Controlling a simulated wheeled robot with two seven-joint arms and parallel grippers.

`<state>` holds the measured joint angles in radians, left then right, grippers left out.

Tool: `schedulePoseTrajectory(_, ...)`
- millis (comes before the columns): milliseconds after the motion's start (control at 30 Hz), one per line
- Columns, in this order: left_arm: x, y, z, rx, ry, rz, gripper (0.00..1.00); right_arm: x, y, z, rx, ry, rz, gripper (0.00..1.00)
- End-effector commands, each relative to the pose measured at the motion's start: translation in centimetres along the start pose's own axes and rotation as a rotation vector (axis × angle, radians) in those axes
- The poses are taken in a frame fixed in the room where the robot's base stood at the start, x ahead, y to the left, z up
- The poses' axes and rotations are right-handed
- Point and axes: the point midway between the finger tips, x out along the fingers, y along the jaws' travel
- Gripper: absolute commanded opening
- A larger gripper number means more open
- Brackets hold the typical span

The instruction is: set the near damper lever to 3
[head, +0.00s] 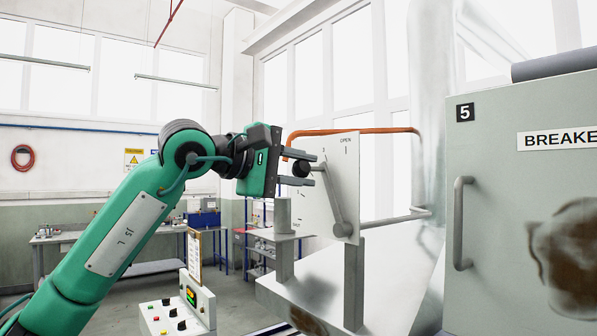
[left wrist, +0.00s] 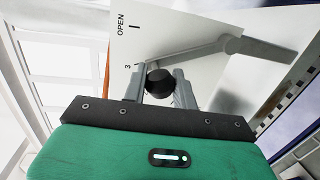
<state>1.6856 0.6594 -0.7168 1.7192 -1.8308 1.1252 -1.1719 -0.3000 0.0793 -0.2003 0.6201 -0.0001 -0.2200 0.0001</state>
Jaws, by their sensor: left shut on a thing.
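The near damper lever (head: 334,200) is a grey bar on a white dial plate (head: 348,170), pivoting near the plate's lower right. Its black knob (head: 301,168) sits at the upper end. My left gripper (head: 313,169) is shut on the knob, one finger above it and one below. The left wrist view shows the knob (left wrist: 160,81) between the fingers and the bar (left wrist: 195,50) running to the pivot. The bar's knob end lies close to the 3 mark; exact alignment is hard to tell. OPEN is at the plate's top. Some lower marks are partly hidden.
A grey cabinet (head: 500,200) marked 5, with a vertical handle (head: 460,222), stands close on the right. An orange pipe (head: 375,131) runs behind the plate. A control box (head: 180,308) with buttons is at the lower left. A workbench (head: 75,236) is farther back.

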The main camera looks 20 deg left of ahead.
Motion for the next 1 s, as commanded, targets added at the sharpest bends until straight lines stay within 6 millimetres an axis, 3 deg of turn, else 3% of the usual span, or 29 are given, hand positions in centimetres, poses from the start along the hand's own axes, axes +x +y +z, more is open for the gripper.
schedulePoseTrajectory(300, 0.1, -0.1, 0.1, 0.001, -0.002, -0.002, 0.00, 0.0, -0.2, 0.0, 0.001, 0.000, -0.002, 0.36)
schedulePoseTrajectory(333, 0.1, -0.1, 0.1, 0.001, -0.002, -0.002, 0.32, 0.0, -0.2, 0.0, 0.001, 0.000, -0.002, 0.36)
schedulePoseTrajectory(433, 0.1, -0.1, 0.1, 0.001, -0.002, -0.001, 0.48, 0.0, -0.2, 0.0, 0.001, 0.000, -0.002, 0.36)
schedulePoseTrajectory(767, -0.3, -0.1, 0.0, 0.000, 0.000, 0.000, 0.48, 0.2, 0.0, 0.0, 0.001, 0.000, 0.000, 0.36)
schedulePoseTrajectory(1000, -4.1, -0.4, -0.1, 0.001, 0.002, 0.002, 0.48, 2.2, 0.1, 0.3, 0.000, -0.001, 0.002, 0.36)
